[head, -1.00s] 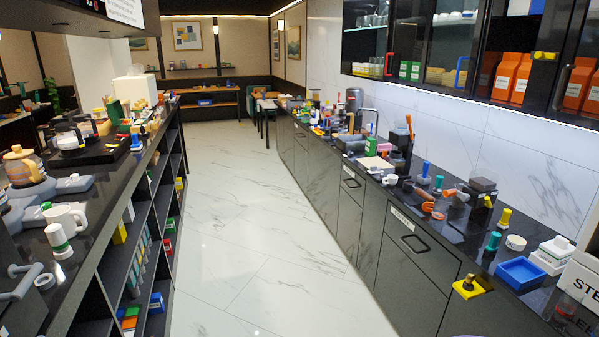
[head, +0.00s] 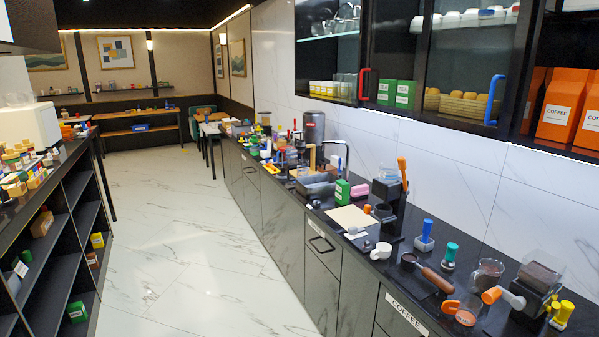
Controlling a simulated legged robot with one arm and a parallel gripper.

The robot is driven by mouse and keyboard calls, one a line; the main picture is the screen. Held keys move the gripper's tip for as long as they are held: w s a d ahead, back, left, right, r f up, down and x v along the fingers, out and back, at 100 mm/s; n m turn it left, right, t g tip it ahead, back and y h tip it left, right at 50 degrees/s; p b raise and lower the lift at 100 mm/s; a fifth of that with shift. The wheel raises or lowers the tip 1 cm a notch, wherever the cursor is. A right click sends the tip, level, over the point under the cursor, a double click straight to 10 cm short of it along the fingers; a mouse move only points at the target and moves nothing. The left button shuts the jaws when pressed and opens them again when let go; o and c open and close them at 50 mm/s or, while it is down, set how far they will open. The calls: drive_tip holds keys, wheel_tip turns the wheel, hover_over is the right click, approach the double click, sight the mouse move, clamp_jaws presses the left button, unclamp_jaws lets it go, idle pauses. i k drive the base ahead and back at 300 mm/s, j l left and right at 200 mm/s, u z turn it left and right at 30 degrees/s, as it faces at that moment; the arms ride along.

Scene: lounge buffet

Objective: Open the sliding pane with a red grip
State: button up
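The red grip (head: 364,85) is a small upright handle on a dark-framed glass pane of the wall cabinet at the upper right. The pane beside it (head: 391,45) covers green boxes and the middle of the cabinet. The left part of the cabinet shows glasses and yellow-labelled jars. A second pane (head: 455,60) to the right carries a blue grip (head: 494,100). I cannot tell how far the red-grip pane stands along its track. My gripper is not in view.
The long dark counter (head: 365,262) below the cabinet is crowded with a white cup (head: 381,251), a coffee grinder (head: 540,285) and other items. A shelf unit (head: 55,245) stands on the left. The marble floor (head: 190,240) between them is clear.

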sight(407, 114)
drive_tip(key=i+z, duration=0.25)
drive_tip(key=i, duration=0.2)
drive_tip(key=i+j+z, duration=0.25)
drive_tip(key=i, duration=0.2)
drive_tip(key=i+j+z, duration=0.1)
drive_tip(key=i+z, duration=0.15)
drive_tip(key=i, duration=0.15)
